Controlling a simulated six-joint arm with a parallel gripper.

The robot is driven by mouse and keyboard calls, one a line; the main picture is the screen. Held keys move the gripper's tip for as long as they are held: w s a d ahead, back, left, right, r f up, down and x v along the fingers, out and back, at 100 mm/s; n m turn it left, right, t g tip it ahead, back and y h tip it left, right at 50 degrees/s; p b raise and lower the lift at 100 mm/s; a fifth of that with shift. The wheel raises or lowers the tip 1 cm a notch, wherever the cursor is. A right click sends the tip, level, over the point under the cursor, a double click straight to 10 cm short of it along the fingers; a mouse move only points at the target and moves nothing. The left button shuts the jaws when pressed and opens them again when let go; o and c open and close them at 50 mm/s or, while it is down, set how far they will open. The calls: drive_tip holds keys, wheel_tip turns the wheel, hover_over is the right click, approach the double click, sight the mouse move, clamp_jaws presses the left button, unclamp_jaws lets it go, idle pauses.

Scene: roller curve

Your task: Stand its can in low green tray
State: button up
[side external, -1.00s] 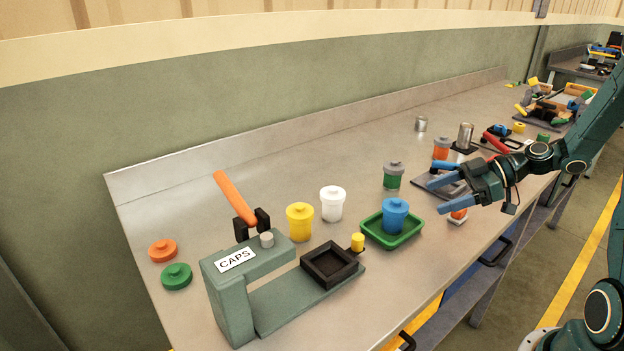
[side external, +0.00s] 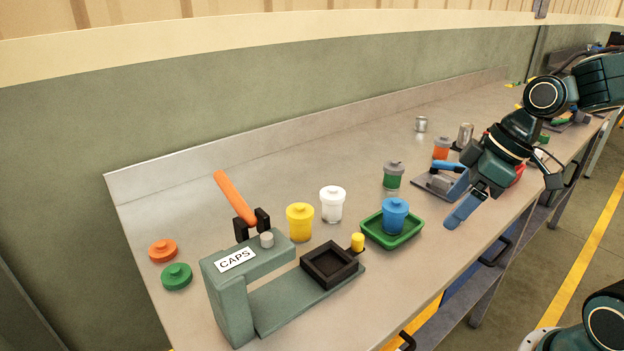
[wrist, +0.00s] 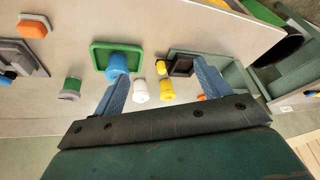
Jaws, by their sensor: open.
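The blue lidded can (side external: 395,215) stands upright inside the low green tray (side external: 371,237), apart from my gripper. In the wrist view the blue can (wrist: 118,65) shows against the green tray (wrist: 97,48). My gripper (side external: 452,193) is open and empty, to the right of the tray in the side view. In the wrist view my gripper's two blue fingers (wrist: 160,72) are spread wide, with nothing held between them.
Loose orange (side external: 162,250) and green (side external: 176,276) lids lie left. The bench's back left is clear.

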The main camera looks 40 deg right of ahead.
drive_tip(key=s+r+m+t+h, duration=0.1)
drive_tip(key=s+r+m+h, duration=0.1)
drive_tip(key=s+r+m, duration=0.3)
drive_tip(key=shift+s+a+t+h, duration=0.3)
drive_tip(key=shift+s+a+h, duration=0.1)
drive_tip(key=shift+s, duration=1.7)
